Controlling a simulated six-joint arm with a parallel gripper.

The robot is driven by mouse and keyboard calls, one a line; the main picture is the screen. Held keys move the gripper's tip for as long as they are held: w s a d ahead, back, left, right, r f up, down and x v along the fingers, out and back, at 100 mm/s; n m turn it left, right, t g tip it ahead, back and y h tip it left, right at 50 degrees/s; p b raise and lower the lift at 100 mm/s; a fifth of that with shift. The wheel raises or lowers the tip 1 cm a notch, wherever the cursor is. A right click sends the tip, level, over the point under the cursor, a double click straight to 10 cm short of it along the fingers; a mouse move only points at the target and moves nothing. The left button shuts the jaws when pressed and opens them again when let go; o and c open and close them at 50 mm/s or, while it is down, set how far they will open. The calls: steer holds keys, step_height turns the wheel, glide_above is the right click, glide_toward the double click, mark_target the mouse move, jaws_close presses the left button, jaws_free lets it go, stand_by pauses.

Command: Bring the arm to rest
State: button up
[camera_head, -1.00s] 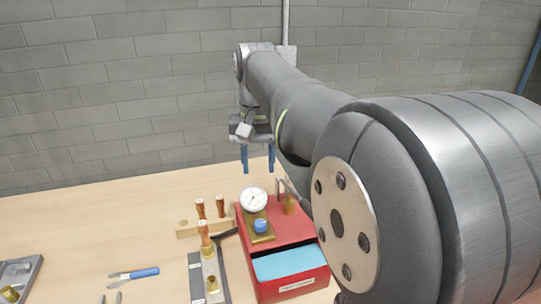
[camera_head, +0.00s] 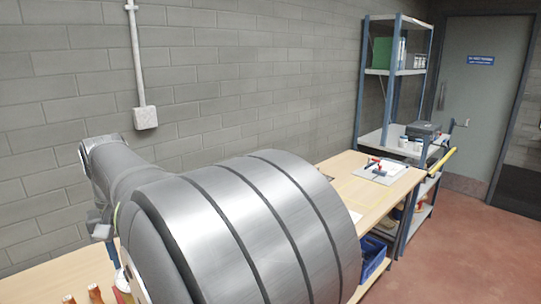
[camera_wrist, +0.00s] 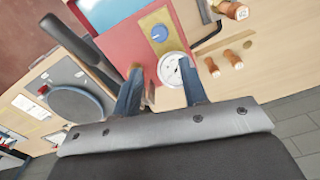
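My gripper (camera_wrist: 160,68) shows in the wrist view with its two blue fingers spread apart and nothing between them. It hangs above the bench, over a red box (camera_wrist: 118,40) that carries a white dial gauge (camera_wrist: 172,68) and a brass plate with a blue knob (camera_wrist: 158,32). I cannot tell the height of the fingertips over the gauge. In the head view my arm fills the lower left and hides most of the gripper; only a bit of a blue finger shows at its left edge.
Copper-topped fittings (camera_wrist: 236,60) stand beside the red box. In the head view the bench (camera_head: 365,197) runs right, with a white board holding a red tool (camera_head: 378,170). A blue crate (camera_head: 372,258) sits below. Shelving (camera_head: 362,90) and a grey door (camera_head: 480,105) stand beyond.

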step_height(320, 180, down, 13)
steer(key=shift+f, duration=0.1)
stand_by(0.3)
